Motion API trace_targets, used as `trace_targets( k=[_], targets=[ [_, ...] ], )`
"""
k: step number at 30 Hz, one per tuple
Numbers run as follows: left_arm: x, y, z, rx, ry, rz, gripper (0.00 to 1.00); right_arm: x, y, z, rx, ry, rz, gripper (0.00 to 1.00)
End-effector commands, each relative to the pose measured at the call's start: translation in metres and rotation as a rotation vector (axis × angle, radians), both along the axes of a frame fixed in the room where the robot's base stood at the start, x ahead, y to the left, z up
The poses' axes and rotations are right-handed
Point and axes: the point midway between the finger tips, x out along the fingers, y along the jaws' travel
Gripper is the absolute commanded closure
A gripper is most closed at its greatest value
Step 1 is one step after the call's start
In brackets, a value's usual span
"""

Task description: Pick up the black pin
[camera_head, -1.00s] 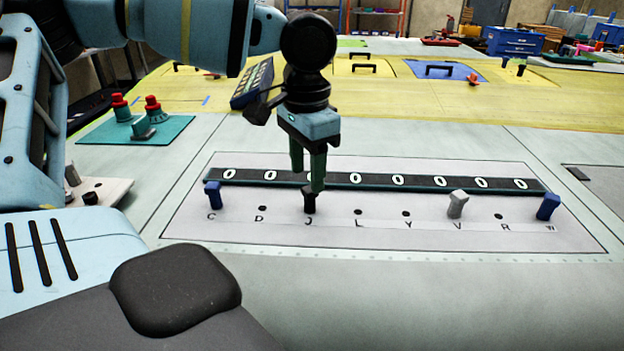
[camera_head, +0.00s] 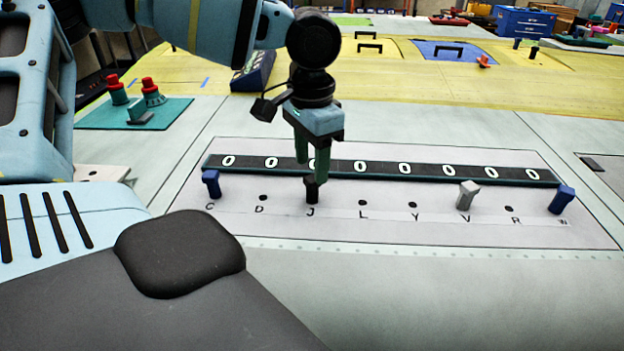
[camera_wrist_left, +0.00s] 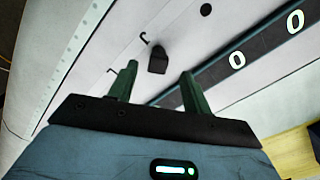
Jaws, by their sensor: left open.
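The black pin (camera_head: 311,190) stands upright in the hole above the letter J on the white panel. It also shows in the left wrist view (camera_wrist_left: 158,57), just beyond the fingertips and roughly between them. My left gripper (camera_head: 310,166) is open and points down just above the pin; in the left wrist view its two green fingers (camera_wrist_left: 158,72) are apart with nothing between them. In the head view one finger partly overlaps the pin's top, so I cannot tell the exact gap. My right gripper is not in view.
A dark strip with white zeros (camera_head: 375,170) lies behind the pin row. Blue pins stand at the left (camera_head: 211,184) and right (camera_head: 562,200) ends, and a grey pin (camera_head: 467,195) above V. A teal mat (camera_head: 95,133) with red-topped parts lies back left.

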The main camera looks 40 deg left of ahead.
Motion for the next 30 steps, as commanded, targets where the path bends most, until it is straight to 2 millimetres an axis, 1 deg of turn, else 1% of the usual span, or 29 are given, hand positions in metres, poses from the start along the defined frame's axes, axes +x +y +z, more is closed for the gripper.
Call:
trace_targets(
  k=[6, 10, 14, 20, 30],
  targets=[
    [-0.002, -0.003, -0.026, 0.002, 0.003, -0.002, 0.51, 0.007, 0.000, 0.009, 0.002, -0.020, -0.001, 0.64],
    [-0.001, -0.003, -0.042, 0.002, 0.002, 0.000, 0.51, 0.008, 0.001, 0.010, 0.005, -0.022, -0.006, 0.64],
    [-0.001, -0.003, -0.048, 0.002, -0.001, 0.000, 0.51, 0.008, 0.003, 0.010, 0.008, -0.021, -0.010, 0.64],
    [-0.001, -0.003, -0.049, 0.001, 0.000, 0.000, 0.51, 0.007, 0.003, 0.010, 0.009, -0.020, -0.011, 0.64],
    [-0.001, -0.002, -0.049, 0.001, 0.000, 0.000, 0.95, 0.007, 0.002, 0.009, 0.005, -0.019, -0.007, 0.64]
  ],
)
